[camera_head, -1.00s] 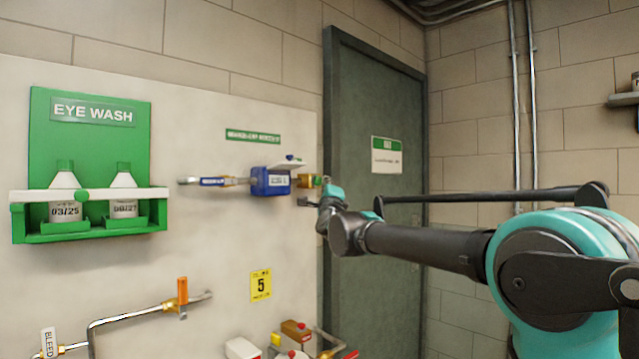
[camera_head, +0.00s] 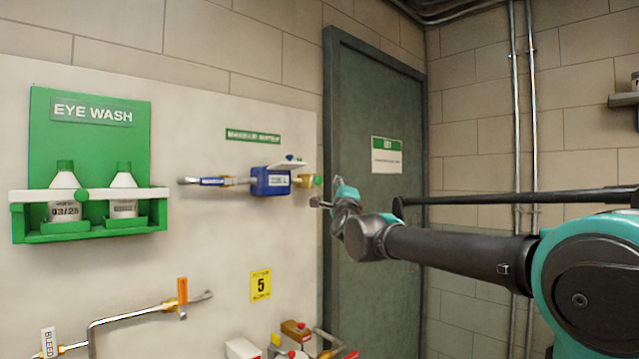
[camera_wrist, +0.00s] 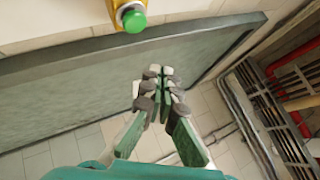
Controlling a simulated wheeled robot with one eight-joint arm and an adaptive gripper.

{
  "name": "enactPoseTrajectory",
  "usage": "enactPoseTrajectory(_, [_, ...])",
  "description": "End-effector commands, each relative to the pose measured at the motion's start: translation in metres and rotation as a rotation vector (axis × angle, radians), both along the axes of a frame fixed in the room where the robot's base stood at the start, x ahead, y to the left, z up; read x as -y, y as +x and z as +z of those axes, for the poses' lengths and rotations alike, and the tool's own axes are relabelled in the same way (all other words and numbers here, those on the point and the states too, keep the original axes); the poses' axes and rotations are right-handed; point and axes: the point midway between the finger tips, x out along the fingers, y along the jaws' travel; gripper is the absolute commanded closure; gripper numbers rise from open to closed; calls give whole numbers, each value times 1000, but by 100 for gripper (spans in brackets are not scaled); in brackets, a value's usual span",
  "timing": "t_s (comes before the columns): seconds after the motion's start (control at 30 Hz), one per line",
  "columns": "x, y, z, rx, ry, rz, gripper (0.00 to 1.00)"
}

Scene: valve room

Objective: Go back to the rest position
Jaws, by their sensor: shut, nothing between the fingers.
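My gripper (camera_head: 316,203) is in front of the left edge of the dark green door, just right of the blue valve box (camera_head: 270,181) on the wall panel. In the wrist view my gripper (camera_wrist: 160,72) has its fingertips together with nothing between them. A brass fitting (camera_wrist: 128,8) with a green button (camera_wrist: 134,21) shows at the top of the wrist view, apart from the fingers. The same brass fitting (camera_head: 308,181) sits at the right end of the blue box in the head view.
A green eye wash station (camera_head: 90,165) with two bottles hangs on the left. Pipes with an orange-handled valve (camera_head: 182,291) run below. The door (camera_head: 385,120) stands behind my arm. A shelf (camera_head: 624,99) is at the right. Free air lies before the door.

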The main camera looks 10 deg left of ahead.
Motion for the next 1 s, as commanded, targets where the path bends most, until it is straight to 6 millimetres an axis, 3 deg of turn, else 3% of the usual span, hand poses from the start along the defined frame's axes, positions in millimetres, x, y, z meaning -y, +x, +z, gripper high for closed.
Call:
enactPoseTrajectory(0.37, [0, 0, -1, -1, -4, 0, 100])
enactPoseTrajectory(0.47, [3, 1, -15, -20, -56, -4, 100])
enactPoseTrajectory(0.57, [14, 0, -54, -69, -201, -14, 100])
enactPoseTrajectory(0.77, [52, -18, -179, -220, -638, -12, 100])
enactPoseTrajectory(1.0, [111, -72, -326, -397, -1106, 54, 100])
